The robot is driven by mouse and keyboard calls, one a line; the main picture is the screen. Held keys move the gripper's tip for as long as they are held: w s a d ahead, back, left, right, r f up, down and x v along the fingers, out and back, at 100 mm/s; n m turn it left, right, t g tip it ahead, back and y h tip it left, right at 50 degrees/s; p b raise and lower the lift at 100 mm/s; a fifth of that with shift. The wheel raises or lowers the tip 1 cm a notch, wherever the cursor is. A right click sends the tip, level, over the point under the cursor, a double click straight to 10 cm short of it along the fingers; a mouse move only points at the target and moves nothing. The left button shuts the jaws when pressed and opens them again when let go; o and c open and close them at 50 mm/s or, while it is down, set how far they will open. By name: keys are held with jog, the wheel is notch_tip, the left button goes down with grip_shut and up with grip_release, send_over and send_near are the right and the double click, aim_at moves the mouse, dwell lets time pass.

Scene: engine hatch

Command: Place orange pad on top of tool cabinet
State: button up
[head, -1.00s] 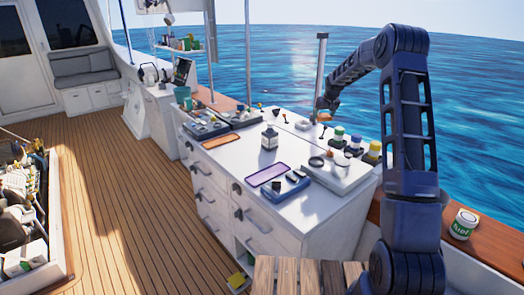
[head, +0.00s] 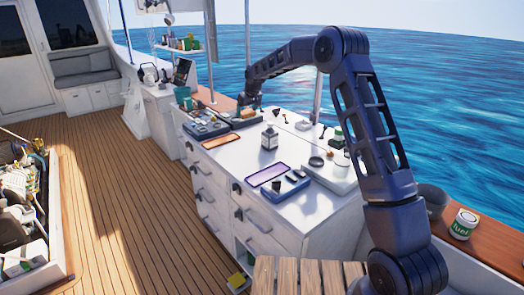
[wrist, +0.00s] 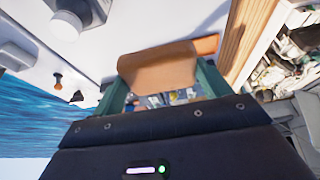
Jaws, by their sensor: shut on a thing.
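My gripper (head: 246,102) is over the far left part of the white tool cabinet (head: 232,162), above the trays there. In the wrist view my gripper (wrist: 162,90) is shut on the orange pad (wrist: 158,67), which spans between its two green fingers. The pad looks tan-orange and slightly curved. In the head view the pad (head: 244,113) shows only as a small patch under the gripper. The white cabinet has drawers along its front. I cannot tell how high the pad is above the top.
An orange flat tray (head: 220,142) and a purple-edged tray (head: 267,174) lie on the cabinet top. Tool trays (head: 206,128) fill the far left. Bare white top lies around the bottle.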

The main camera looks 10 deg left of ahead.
aim_at(242, 151)
jog(key=shift+s+a, duration=0.3)
jog(key=shift+a, duration=0.25)
jog(key=shift+s+a, duration=0.25)
jog(key=shift+a, duration=0.25)
notch_tip(242, 151, down, 20)
jog(key=shift+a+r, duration=0.15)
jog(key=o, duration=1)
